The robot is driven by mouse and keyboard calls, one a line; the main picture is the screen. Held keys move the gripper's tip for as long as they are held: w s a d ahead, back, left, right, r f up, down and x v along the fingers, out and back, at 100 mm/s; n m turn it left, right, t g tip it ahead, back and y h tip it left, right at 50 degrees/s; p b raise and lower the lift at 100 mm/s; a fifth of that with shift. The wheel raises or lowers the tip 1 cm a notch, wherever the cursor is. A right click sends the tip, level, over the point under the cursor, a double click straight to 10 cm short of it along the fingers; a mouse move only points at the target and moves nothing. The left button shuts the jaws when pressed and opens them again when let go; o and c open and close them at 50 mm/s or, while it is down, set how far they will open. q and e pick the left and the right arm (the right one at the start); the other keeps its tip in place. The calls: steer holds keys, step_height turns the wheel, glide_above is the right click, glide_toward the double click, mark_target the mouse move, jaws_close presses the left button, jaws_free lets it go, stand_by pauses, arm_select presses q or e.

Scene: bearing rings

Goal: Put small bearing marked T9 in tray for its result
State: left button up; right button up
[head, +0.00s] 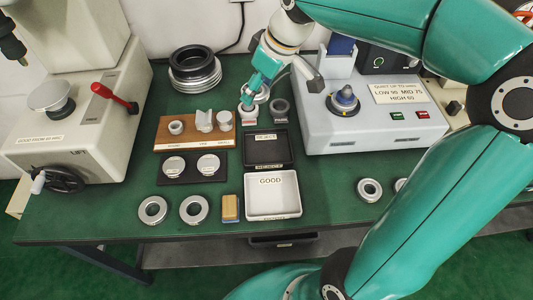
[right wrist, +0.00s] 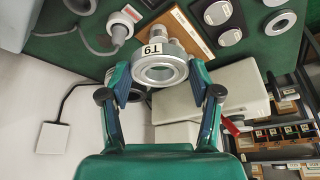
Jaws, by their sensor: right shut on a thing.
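The small bearing marked T9 (right wrist: 176,73) is a silver ring with a white T9 label on its rim. In the right wrist view it sits between the two fingers of my right gripper (right wrist: 160,82), which is shut on it. In the head view my right gripper (head: 252,94) is over the back of the bench, behind the black REJECT tray (head: 289,150); the fingers partly hide what they hold. The white GOOD tray (head: 274,211) is in front of the REJECT tray, and both look empty. My left gripper is not in view.
A grey tester (head: 375,135) with a spindle (head: 343,100) and a noise-limit label stands right. A wooden rack (head: 175,140) and black pad (head: 191,178) stand left of the trays. A dark PARK ring (head: 280,107) is near the gripper. Loose rings (head: 153,210) lie in front.

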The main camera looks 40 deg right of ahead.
mark_target(265, 148)
steer(key=shift+s+d+r+n, duration=0.15)
steer(key=shift+s+d+r, duration=0.15)
steer(key=shift+s, duration=0.2)
steer(key=shift+s+d+r+n, duration=0.15)
steer(key=shift+s+d+r, duration=0.1)
steer(key=shift+s, duration=0.25)
steer(key=shift+s+f+b, duration=0.2)
steer(key=shift+b, duration=0.1)
step_height(265, 148, down, 19)
steer(key=shift+f+b, duration=0.1)
steer(key=shift+b, duration=1.1)
steer(key=shift+f, duration=0.15)
steer(key=o, duration=1.3)
steer(key=shift+o, duration=0.2)
